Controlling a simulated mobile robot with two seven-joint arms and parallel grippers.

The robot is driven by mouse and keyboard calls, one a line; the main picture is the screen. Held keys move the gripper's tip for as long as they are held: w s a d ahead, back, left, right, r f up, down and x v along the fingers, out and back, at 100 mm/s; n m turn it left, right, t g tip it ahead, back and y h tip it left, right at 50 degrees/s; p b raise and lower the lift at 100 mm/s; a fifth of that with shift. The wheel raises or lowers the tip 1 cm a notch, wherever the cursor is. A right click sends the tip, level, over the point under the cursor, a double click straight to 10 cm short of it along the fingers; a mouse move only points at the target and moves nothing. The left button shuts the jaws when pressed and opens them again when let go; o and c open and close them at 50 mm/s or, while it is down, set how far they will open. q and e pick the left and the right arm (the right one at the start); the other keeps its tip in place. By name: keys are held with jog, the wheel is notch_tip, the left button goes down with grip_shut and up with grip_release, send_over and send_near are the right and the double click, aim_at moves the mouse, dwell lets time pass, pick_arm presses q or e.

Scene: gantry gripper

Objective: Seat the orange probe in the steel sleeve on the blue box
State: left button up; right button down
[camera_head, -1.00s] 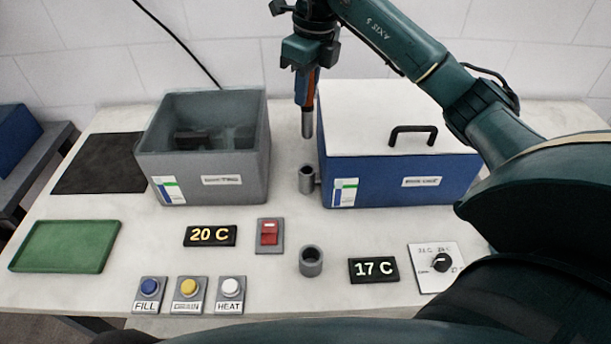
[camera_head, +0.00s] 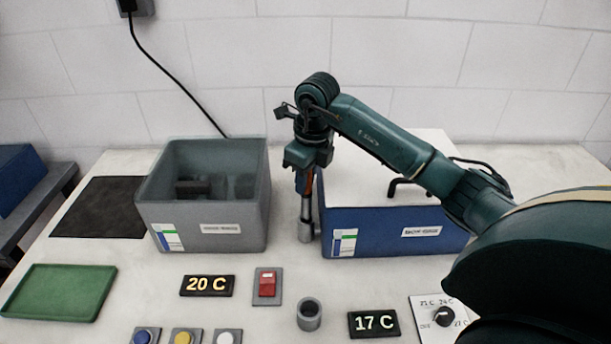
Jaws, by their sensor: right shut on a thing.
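The orange probe (camera_head: 308,187) hangs upright, with an orange upper part and a steel lower end. My right gripper (camera_head: 304,174) points down and is shut on the probe's upper part. The steel sleeve (camera_head: 306,232) is fixed to the left side of the blue box (camera_head: 390,237). The probe's steel end is at the sleeve's mouth and lines up with it in this view. I cannot tell how deep it is inside, because the sleeve's wall hides the tip. My left gripper is not in view.
A grey open tank (camera_head: 200,232) stands left of the sleeve. The blue box has a white lid with a black handle (camera_head: 408,185). A grey ring holder (camera_head: 309,315), a red switch (camera_head: 267,284), two displays and several buttons sit in front. A green tray (camera_head: 60,292) lies at left.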

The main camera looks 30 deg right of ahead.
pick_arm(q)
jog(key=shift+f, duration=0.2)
pick_arm(e)
jog(key=shift+f+b, duration=0.45)
jog(key=shift+f, duration=0.1)
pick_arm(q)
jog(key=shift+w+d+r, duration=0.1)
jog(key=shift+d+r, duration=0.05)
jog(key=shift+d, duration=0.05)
pick_arm(e)
jog(key=c, duration=1.3)
grip_release()
jog(key=shift+o, duration=0.2)
